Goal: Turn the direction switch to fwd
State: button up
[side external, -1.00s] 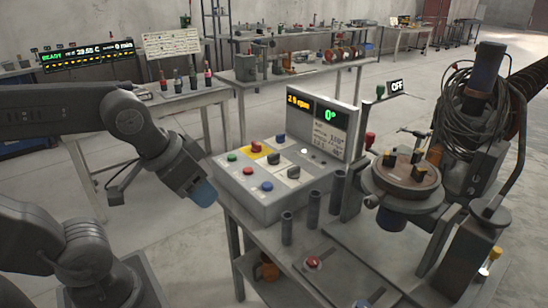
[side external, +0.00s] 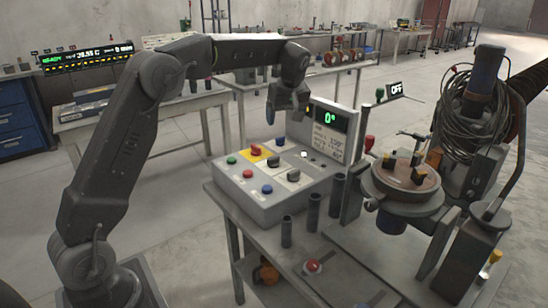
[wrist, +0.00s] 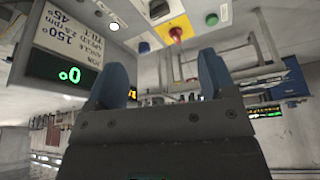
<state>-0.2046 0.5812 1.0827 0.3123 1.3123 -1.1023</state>
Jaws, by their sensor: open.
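The grey control box (side external: 265,205) stands on the bench with buttons and knobs on its sloped top. A black selector knob (side external: 273,161) on a white plate sits mid-panel, and another black knob (side external: 293,175) is nearer the front right. Their labels are too small to read, so I cannot tell which is the direction switch or its setting. One black knob (wrist: 158,10) shows at the top of the wrist view. My gripper (side external: 285,119) hangs above the back of the box, touching no knob. In the wrist view its blue fingers (wrist: 163,78) are apart and empty.
A red knob on a yellow plate (side external: 257,150) and a blue knob (side external: 280,141) are near the gripper. The display panel (side external: 331,131), reading 0°, rises just right of it. Dark upright tubes (side external: 287,231) stand at the box's front. A rotary table (side external: 402,184) is further right.

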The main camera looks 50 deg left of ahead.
aim_at(273, 157)
jog(key=w+a+f+n, duration=0.1)
jog(key=a+f, duration=0.2)
jog(key=f, duration=0.3)
jog(key=w+a+f+n, duration=0.1)
jog(key=w+a+f, duration=0.1)
jog(key=a+f, duration=0.2)
jog(key=w+a+f+n+g, duration=0.1)
jog(key=a+f, duration=0.2)
jog(key=f, duration=0.6)
jog(key=shift+w+a+f+n+y, duration=0.2)
jog(key=shift+a+f+n+y, duration=0.1)
jog(key=shift+y, duration=0.1)
jog(key=shift+c, duration=0.2)
jog(key=c, duration=0.9)
jog(key=shift+m, duration=0.4)
jog(key=m+t, duration=0.1)
jog(key=m, duration=0.2)
jog(key=shift+s, duration=0.1)
jog(key=shift+m+t+h, duration=0.3)
jog(key=shift+m+t, duration=0.2)
jog(key=shift+m, duration=0.75)
jog(key=shift+m+t+h, duration=0.3)
jog(key=shift+m+t, duration=0.2)
jog(key=shift+m, duration=0.75)
